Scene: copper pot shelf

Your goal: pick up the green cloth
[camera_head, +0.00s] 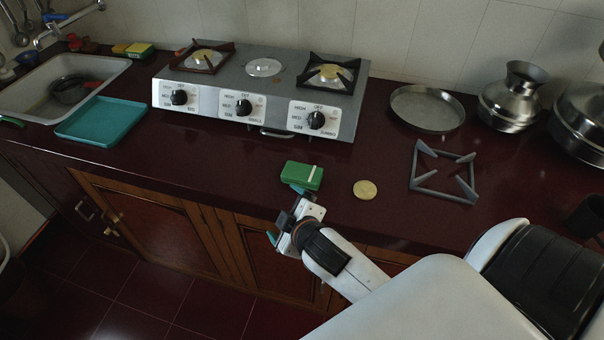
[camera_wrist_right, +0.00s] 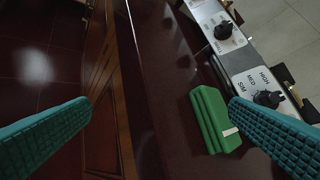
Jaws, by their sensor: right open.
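The green cloth (camera_head: 302,175) is a folded, block-shaped bundle with a pale strip on top. It lies on the dark red counter near its front edge, in front of the stove. It also shows in the right wrist view (camera_wrist_right: 208,118), right of centre and close beside the right-hand finger. My right gripper (camera_head: 285,213) is open, with teal finger pads and nothing between them. It is at the counter's front edge, just nearer to me than the cloth. My left gripper is in neither view.
A teal tray (camera_head: 100,121) is beside the sink at left. A steel plate (camera_head: 427,108) and metal pots (camera_head: 513,97) stand at right.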

